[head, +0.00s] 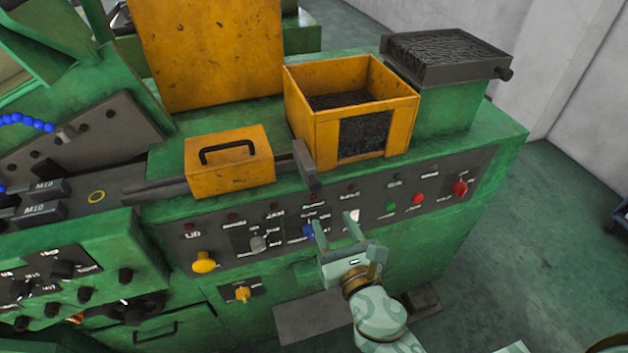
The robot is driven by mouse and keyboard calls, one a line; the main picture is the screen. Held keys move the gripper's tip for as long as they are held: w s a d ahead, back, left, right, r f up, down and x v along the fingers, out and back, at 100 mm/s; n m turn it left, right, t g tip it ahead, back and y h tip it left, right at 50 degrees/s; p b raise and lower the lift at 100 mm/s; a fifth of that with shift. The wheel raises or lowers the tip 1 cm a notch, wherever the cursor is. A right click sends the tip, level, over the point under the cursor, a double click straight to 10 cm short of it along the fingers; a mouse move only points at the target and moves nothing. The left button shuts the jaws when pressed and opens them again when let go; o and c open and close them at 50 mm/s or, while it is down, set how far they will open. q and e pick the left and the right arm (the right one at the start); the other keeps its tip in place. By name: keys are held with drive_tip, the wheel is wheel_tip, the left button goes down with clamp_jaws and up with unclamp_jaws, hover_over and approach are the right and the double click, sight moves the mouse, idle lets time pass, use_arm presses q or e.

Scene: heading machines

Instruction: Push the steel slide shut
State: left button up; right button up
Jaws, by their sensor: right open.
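I cannot tell for sure which part is the steel slide. A dark grey steel bar (306,166) lies on the green machine top, between the yellow block and the yellow bin, its end at the front edge. Dark rails (155,190) run left from the yellow block (230,162), which has a black handle. My right gripper (336,228) is open and empty, in front of the machine's control panel, below and to the right of the bar's end. It appears apart from the bar. My left gripper is not in view.
A yellow bin (313,114) of dark pieces stands behind the bar. A dark tray (445,57) with a side knob sits at the back right. The control panel (275,215) carries knobs and buttons, including a yellow knob (204,263). Floor at right (545,240) is mostly clear.

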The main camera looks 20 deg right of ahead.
sight(316, 187)
drive_tip(key=w, duration=0.6)
drive_tip(key=w+p, duration=0.1)
drive_tip(key=w, duration=0.5)
drive_tip(key=shift+w+a, duration=0.2)
drive_tip(key=shift+w, duration=0.05)
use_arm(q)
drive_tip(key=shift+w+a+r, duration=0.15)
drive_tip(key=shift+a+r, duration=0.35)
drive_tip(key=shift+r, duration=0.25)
use_arm(e)
clamp_jaws()
drive_tip(key=w+b, duration=0.1)
drive_tip(key=w, duration=0.4)
drive_tip(key=shift+w, duration=0.15)
drive_tip(key=shift+r, duration=0.1)
drive_tip(key=shift+c, duration=0.6)
unclamp_jaws()
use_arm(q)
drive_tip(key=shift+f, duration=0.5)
use_arm(e)
drive_tip(key=shift+o, duration=0.6)
drive_tip(key=shift+w+a, duration=0.1)
